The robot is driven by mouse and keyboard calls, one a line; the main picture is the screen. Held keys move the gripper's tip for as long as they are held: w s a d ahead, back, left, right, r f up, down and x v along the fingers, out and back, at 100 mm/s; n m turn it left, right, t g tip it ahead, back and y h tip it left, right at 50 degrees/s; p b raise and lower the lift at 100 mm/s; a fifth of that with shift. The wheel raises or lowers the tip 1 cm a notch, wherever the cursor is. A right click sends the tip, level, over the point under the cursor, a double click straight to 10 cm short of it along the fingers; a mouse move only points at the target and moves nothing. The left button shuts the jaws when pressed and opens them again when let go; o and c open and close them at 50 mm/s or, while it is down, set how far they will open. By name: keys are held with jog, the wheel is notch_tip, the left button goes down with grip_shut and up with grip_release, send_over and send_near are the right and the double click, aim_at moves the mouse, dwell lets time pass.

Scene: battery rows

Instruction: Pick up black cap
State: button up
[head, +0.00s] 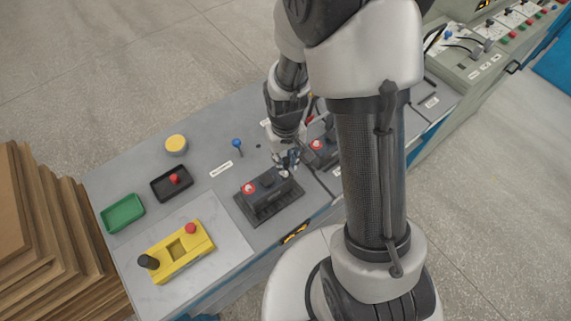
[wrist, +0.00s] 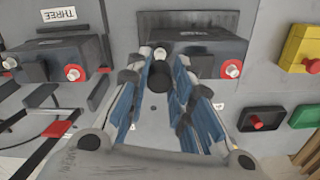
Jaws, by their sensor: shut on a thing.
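My gripper (wrist: 165,72) shows in the wrist view with blue-padded fingers closed around a small black cap (wrist: 159,82). The cap is between the fingertips, just in front of the dark battery (wrist: 205,54). A bare metal post (wrist: 160,54) shows on the battery beside the fingertips, and a red terminal (wrist: 232,70) is at its other end. In the head view my gripper (head: 288,158) is over the right end of the same battery (head: 268,195), on its dark tray. The cap cannot be made out clearly there.
A second battery (wrist: 60,60) stands near the label THREE. A yellow box (head: 180,252), a black tray (head: 171,183) with a red cap, a green tray (head: 123,212) and a blue knob (head: 237,143) are on the grey bench. Stacked boards (head: 40,235) stand at the left.

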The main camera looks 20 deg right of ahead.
notch_tip(320, 180, up, 15)
jog(key=p, duration=0.3)
jog(key=shift+f, duration=0.15)
jog(key=shift+o, duration=1.1)
grip_shut()
jog(key=shift+r+p, duration=0.7)
jog(key=shift+r, duration=0.05)
notch_tip(320, 180, up, 5)
jog(key=p, duration=0.4)
send_over(286, 161)
jog(key=shift+w+f, duration=0.1)
jog(key=shift+f, duration=0.05)
